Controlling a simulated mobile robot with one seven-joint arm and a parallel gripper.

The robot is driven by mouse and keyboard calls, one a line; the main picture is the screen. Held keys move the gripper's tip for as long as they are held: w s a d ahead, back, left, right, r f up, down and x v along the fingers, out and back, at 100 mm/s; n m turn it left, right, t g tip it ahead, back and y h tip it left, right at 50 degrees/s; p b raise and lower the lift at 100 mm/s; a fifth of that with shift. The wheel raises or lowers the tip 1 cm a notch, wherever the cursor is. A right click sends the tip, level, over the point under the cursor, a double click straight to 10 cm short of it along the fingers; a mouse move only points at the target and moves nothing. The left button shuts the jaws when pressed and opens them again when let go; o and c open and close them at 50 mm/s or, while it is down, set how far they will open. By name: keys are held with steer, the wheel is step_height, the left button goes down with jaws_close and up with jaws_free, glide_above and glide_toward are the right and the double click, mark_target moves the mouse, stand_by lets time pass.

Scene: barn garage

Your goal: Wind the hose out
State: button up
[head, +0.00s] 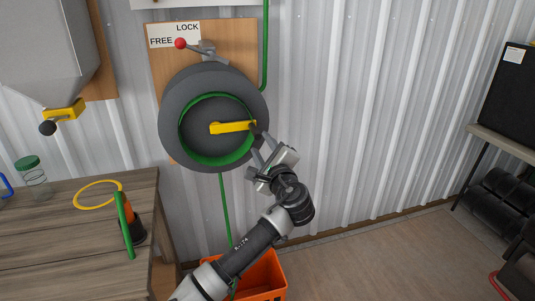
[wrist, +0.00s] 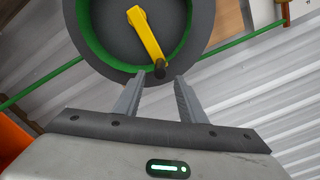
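The hose reel (head: 171,120) is a round grey drum on a wooden wall board, with green hose wound inside it. Its yellow crank (head: 228,128) points right and ends in a dark handle knob (wrist: 159,68). My gripper (head: 262,146) is at the reel's right side, close to that knob. In the wrist view my gripper (wrist: 159,77) is open, with the knob near the gap between the fingertips; I cannot tell whether they touch it. The lock lever's red ball (head: 181,43) sits on the FREE side of the sign (head: 174,34).
A green hose length (head: 225,205) hangs from the reel toward an orange crate (head: 268,272) on the floor. A wooden workbench (head: 60,235) at left holds a yellow ring (head: 98,181), a jar (head: 34,178) and an orange-black object (head: 133,225). Floor right of my arm is clear.

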steer(key=v, duration=0.5)
steer(key=shift+s+f, duration=0.1)
steer(key=shift+s, duration=0.1)
